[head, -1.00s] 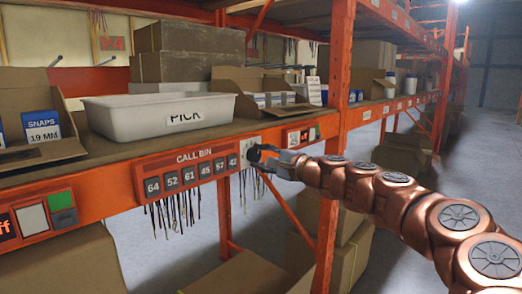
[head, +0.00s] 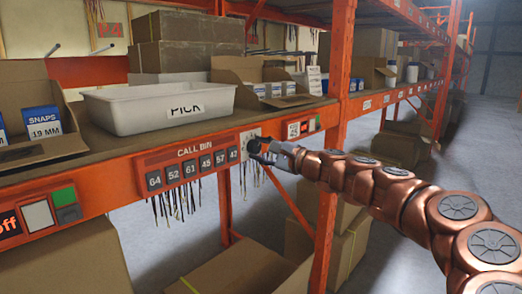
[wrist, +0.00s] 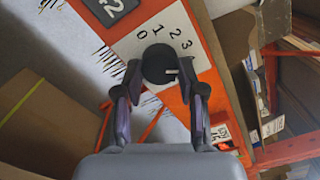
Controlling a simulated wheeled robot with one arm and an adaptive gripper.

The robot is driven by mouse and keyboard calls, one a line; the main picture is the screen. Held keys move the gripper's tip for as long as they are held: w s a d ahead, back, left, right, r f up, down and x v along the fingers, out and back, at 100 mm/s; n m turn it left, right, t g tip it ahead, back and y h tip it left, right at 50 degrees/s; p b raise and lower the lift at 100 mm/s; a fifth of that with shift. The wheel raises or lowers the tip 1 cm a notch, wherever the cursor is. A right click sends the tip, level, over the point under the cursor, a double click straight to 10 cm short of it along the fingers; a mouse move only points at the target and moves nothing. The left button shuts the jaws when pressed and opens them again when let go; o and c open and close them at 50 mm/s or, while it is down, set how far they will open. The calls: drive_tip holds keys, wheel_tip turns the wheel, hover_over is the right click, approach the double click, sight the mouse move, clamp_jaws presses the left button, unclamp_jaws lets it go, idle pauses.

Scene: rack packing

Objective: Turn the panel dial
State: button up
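The panel dial (wrist: 159,64) is a round black knob on a white plate marked 0, 1, 2 and 3 in the wrist view. A short white mark on it points to the right of the picture, below the 3. My gripper (wrist: 160,72) has one dark finger on each side of the dial, and looks open, with narrow gaps; contact is hard to judge. In the head view my gripper (head: 258,147) is at the right end of the red CALL BIN panel (head: 190,155) and hides most of the dial. Dark number tiles line this panel.
A white PICK bin (head: 150,120) and open cartons (head: 255,75) stand on the shelf above. An orange post (head: 336,90) rises just behind my arm. Dark cords hang below the panel. A green button (head: 64,196) is at the lower left.

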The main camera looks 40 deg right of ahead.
drive_tip(key=o, duration=0.4)
drive_tip(key=shift+o, duration=0.2)
drive_tip(key=shift+s, duration=0.1)
drive_tip(key=v, duration=1.1)
drive_tip(key=shift+s+d, duration=0.2)
drive_tip(key=shift+s, duration=0.2)
drive_tip(key=shift+a, duration=0.1)
